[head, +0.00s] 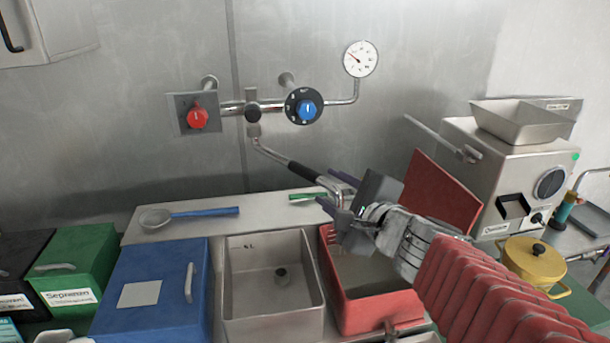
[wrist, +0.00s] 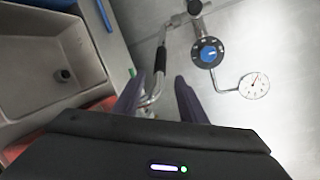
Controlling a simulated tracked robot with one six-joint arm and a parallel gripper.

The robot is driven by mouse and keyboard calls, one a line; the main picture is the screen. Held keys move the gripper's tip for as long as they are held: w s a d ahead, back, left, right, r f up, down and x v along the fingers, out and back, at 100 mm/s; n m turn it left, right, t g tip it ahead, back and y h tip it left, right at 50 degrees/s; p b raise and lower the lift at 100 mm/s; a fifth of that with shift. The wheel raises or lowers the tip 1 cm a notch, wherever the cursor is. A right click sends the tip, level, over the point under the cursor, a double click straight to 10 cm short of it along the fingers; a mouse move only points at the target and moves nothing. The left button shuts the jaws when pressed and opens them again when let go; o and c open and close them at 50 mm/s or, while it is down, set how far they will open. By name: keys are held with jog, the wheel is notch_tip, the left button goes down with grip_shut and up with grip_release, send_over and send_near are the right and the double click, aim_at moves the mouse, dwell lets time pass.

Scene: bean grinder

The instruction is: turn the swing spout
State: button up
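The swing spout is a chrome pipe (head: 270,153) with a black sleeve (head: 304,172). It hangs from the wall tap and slants down to the right over the sinks. My gripper (head: 337,192) is at its outer end, with two dark purple fingers apart. In the wrist view my gripper (wrist: 159,78) is open. The spout's black sleeve (wrist: 160,60) and chrome bend lie between the fingers in that picture, with gaps visible on both sides. I cannot tell how deep the pipe sits between them. The outlet is partly hidden by my gripper.
A red knob (head: 197,117), a blue knob (head: 307,110) and a gauge (head: 360,59) are on the wall. A steel machine (head: 520,165) stands right.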

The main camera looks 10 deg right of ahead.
jog(key=shift+v, duration=1.65)
jog(key=shift+c, duration=0.5)
jog(key=shift+w+r, duration=0.15)
jog(key=shift+c, duration=0.8)
jog(key=w+a+r+n+y, duration=0.1)
jog(key=w+r+n, duration=0.1)
jog(key=r, duration=0.1)
jog(key=w+r+n+g+y, duration=0.1)
jog(key=w+r+n+y, duration=0.1)
jog(key=w+r+n, duration=0.1)
jog(key=w+a+r+n+y, duration=0.1)
jog(key=w+r+n, duration=0.1)
jog(key=r+n, duration=0.1)
jog(key=shift+w+a+r, duration=0.3)
jog(key=shift+w+r, duration=0.05)
jog(key=shift+r, duration=0.05)
grip_shut()
jog(key=w+r+n+g+y, duration=0.3)
jog(key=w+r+n+g, duration=0.15)
jog(key=n, duration=0.35)
jog(key=w+d+f+n+g+h, duration=0.2)
jog(key=w+d+f+n+g, duration=0.2)
jog(key=d+f+n+g, duration=0.4)
jog(key=d+f+n, duration=0.1)
jog(key=d+n, duration=0.3)
jog(key=n, duration=0.1)
jog(key=shift+w+d+n+g+h, duration=0.2)
jog(key=shift+d+n+g+h, duration=0.1)
jog(key=shift+g, duration=0.05)
jog(key=shift+f, duration=0.1)
